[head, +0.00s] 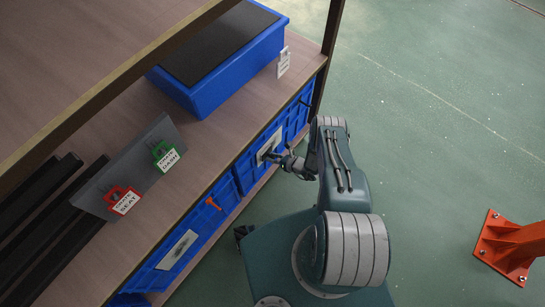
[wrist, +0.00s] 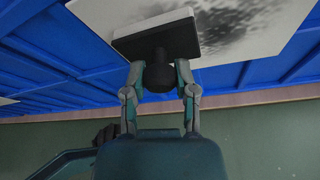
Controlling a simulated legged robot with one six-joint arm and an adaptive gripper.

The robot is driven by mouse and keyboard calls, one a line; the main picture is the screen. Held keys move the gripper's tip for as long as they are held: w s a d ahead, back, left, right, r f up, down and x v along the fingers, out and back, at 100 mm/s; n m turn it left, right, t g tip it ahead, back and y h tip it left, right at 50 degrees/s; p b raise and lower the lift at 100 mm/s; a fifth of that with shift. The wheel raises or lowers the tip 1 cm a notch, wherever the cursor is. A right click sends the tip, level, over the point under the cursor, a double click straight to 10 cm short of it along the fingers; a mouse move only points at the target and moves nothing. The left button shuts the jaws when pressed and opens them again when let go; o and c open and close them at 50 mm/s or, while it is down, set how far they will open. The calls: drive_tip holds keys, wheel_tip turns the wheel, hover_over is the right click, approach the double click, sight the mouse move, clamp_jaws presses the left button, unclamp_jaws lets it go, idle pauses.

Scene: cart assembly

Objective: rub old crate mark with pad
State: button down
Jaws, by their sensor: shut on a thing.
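My gripper (head: 279,158) is shut on the dark round knob of a pad (wrist: 155,38), between its two fingers in the wrist view. The pad is a dark block with a pale edge. It lies against, or very close to, a white plate on the crate front; exact contact is hard to tell. A dark, smeared mark (wrist: 232,32) shows on the plate right beside the pad, and the pad hides part of it. The blue crate (head: 293,119) sits under the shelf board in the head view, its white plate (head: 267,147) partly behind my gripper.
A second blue crate with a pale plate (head: 178,250) sits at the lower left, and an orange item (head: 212,203) is nearby. Red (head: 123,201) and green (head: 166,156) tags and a blue bin (head: 207,95) are on the shelf. An orange post base (head: 510,245) stands at right; the floor between is open.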

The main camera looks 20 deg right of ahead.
drive_tip(key=shift+s+a, duration=0.6)
drive_tip(key=shift+a, duration=0.35)
drive_tip(key=shift+s+a, duration=0.65)
drive_tip(key=shift+a, duration=0.35)
drive_tip(key=shift+s+a, duration=0.6)
drive_tip(key=shift+a, duration=0.35)
drive_tip(key=shift+s+a, duration=1)
drive_tip(key=shift+a, duration=0.3)
drive_tip(key=shift+s+a, duration=1)
drive_tip(key=shift+a, duration=0.3)
drive_tip(key=s+d, duration=0.3)
drive_tip(key=s, duration=0.2)
drive_tip(key=shift+d, duration=0.35)
